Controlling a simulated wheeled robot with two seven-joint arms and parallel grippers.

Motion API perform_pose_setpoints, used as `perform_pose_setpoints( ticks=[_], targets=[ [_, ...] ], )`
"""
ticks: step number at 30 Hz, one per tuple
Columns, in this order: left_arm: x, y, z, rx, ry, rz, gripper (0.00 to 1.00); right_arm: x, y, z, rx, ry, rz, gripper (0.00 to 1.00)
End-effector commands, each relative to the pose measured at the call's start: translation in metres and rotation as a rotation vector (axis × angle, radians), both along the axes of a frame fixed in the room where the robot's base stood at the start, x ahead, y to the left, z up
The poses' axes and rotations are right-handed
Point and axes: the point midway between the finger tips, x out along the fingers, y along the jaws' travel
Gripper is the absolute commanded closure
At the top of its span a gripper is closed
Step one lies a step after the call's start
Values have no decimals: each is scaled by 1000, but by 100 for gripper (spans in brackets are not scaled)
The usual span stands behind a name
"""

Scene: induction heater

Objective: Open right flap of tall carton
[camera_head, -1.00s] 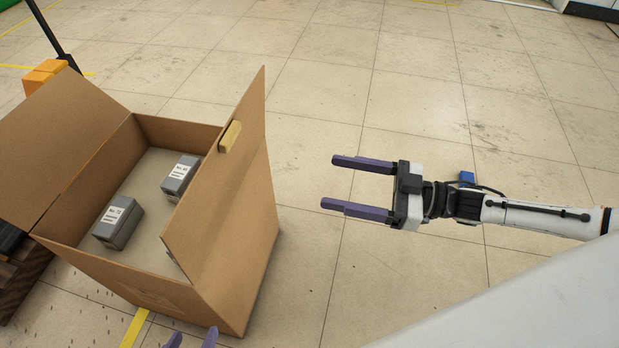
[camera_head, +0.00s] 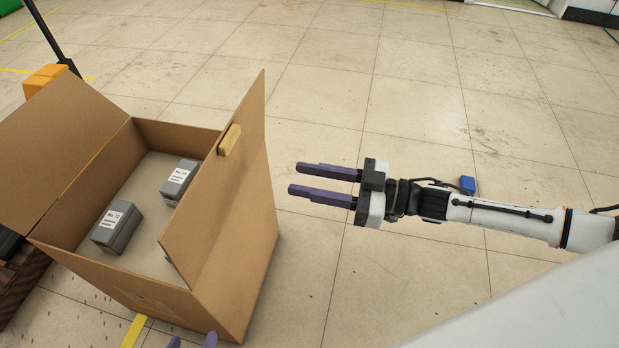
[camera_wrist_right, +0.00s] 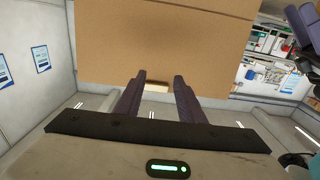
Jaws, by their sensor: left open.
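The tall carton (camera_head: 232,270) stands at the left in the head view. Its right flap (camera_head: 222,188) stands up, tilted over the opening, with a pale yellow block (camera_head: 230,139) on its upper edge. My right gripper (camera_head: 294,179) is to the right of the flap, apart from it, its two purple fingers pointing left. They are parted and empty. In the right wrist view the fingers (camera_wrist_right: 159,77) point at the brown cardboard (camera_wrist_right: 165,45), and the yellow block (camera_wrist_right: 156,87) shows between them. My left gripper (camera_head: 192,342) shows only its fingertips, parted, at the bottom edge.
The carton's left flap (camera_head: 60,140) is folded outward. Two grey labelled boxes (camera_head: 117,227) (camera_head: 179,181) lie inside on a flat surface. An orange object (camera_head: 45,78) and a dark pole (camera_head: 50,35) stand behind.

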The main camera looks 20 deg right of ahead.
Motion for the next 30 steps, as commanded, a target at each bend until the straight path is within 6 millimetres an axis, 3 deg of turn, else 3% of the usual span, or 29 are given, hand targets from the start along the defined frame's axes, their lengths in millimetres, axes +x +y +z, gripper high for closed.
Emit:
perform_pose_setpoints(
  ticks=[1,6,30],
  targets=[
    [0,0,-1,0,1,0,51,0,0,0,0,0,0,74],
    [-1,0,-1,0,2,0,51,0,0,0,0,0,0,100],
    [-1,0,-1,1,4,1,51,0,0,0,0,0,0,100]
  ],
)
